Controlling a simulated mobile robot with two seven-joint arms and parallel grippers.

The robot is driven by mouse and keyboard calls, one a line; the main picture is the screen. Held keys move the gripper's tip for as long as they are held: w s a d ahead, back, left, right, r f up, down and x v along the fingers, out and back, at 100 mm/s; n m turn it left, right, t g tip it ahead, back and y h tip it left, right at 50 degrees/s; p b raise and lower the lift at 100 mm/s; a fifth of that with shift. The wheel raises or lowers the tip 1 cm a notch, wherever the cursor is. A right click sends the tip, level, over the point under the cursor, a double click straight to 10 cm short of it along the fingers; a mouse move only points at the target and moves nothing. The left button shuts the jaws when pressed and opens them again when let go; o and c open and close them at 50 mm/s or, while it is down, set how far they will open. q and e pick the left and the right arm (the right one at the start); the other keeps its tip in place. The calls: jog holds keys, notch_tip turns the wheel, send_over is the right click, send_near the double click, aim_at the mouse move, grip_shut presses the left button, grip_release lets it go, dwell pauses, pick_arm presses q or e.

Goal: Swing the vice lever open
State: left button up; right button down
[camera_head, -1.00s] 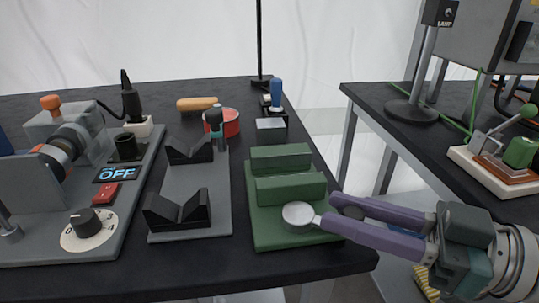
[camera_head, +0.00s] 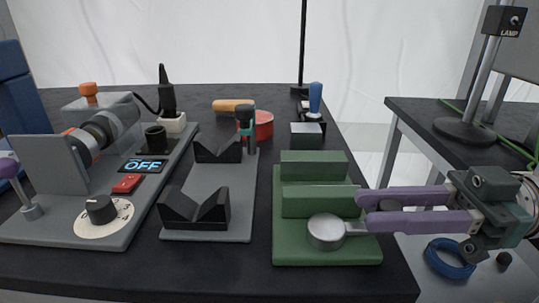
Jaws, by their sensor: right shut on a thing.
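The green vice (camera_head: 325,257) stands on the dark table, with two upright green jaw blocks across its base. Its lever (camera_head: 352,228) is silver, with a round hub (camera_head: 326,230) in front of the nearer block. The lever points right from the hub. My right gripper (camera_head: 364,213) comes in from the right with purple fingers and is shut on the lever's outer end. The fingers hide that end. My left gripper is not in view.
Left of the vice stands a grey plate with two black V-blocks (camera_head: 195,212). Further left is a grey machine with a dial (camera_head: 101,210) and a display (camera_head: 143,166) reading OFF. A silver-grey block (camera_head: 307,135) sits behind the vice. A second table (camera_head: 420,118) is at right.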

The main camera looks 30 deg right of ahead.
jog(key=shift+f, duration=0.1)
dwell(0.3)
jog(key=c, duration=0.7)
grip_release()
jog(key=shift+o, duration=0.2)
